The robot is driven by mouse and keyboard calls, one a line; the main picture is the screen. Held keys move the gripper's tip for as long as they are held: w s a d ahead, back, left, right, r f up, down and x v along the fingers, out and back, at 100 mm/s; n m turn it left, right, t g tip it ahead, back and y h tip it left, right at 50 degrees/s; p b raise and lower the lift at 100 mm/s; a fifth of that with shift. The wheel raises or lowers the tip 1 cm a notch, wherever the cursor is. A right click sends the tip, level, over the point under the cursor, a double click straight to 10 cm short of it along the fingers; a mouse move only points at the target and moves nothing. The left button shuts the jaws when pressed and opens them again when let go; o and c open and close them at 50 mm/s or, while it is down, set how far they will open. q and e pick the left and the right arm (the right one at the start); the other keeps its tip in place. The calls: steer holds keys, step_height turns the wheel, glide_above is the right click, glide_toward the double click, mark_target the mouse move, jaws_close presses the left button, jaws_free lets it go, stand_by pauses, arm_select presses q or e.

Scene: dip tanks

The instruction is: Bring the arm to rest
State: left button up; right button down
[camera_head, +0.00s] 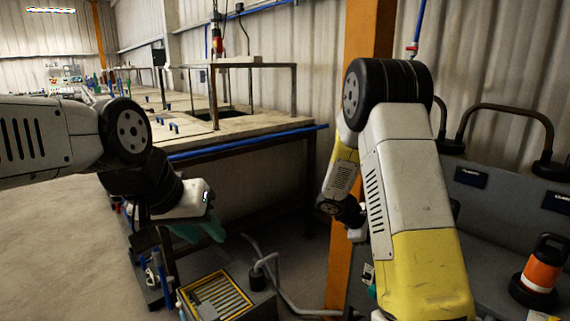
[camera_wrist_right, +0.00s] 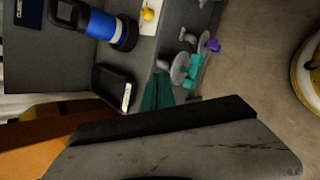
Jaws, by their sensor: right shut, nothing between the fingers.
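My right arm comes in at the right of the head view, white and yellow, and bends down in front of an orange post. Its gripper (camera_head: 358,228) is small and partly hidden there. In the right wrist view a large dark grey part of my right gripper (camera_wrist_right: 170,150) fills the bottom. It is shut and empty. My left arm reaches in from the left. Its gripper (camera_head: 150,240) points down beside the bench, dark and partly hidden, so its opening is unclear. A teal thing (camera_head: 205,229) shows beside it; I cannot tell whether they touch.
A long bench (camera_head: 245,128) with a blue front rail runs along the wall. The orange post (camera_head: 342,262) stands beside my right arm. A black-and-orange device (camera_head: 540,268) stands at the right. The wrist view shows a blue-and-black device (camera_wrist_right: 95,22), a black tray (camera_wrist_right: 114,88) and open floor.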

steer(key=s+a+r+m+t+y, duration=0.1)
steer(key=s+a+r+m+y, duration=0.4)
steer(key=s+r, duration=0.6)
steer(key=s+a+r+m+t+y, duration=0.2)
steer(key=s+a+r+m+y, duration=0.3)
steer(key=s+a+r, duration=0.3)
steer(key=s+r+m, duration=0.1)
steer(key=s+r, duration=0.2)
steer(key=s, duration=0.4)
steer(key=shift+s+a+m+t, duration=0.25)
steer(key=shift+a+m+t, duration=0.05)
steer(key=shift+a+m, duration=0.1)
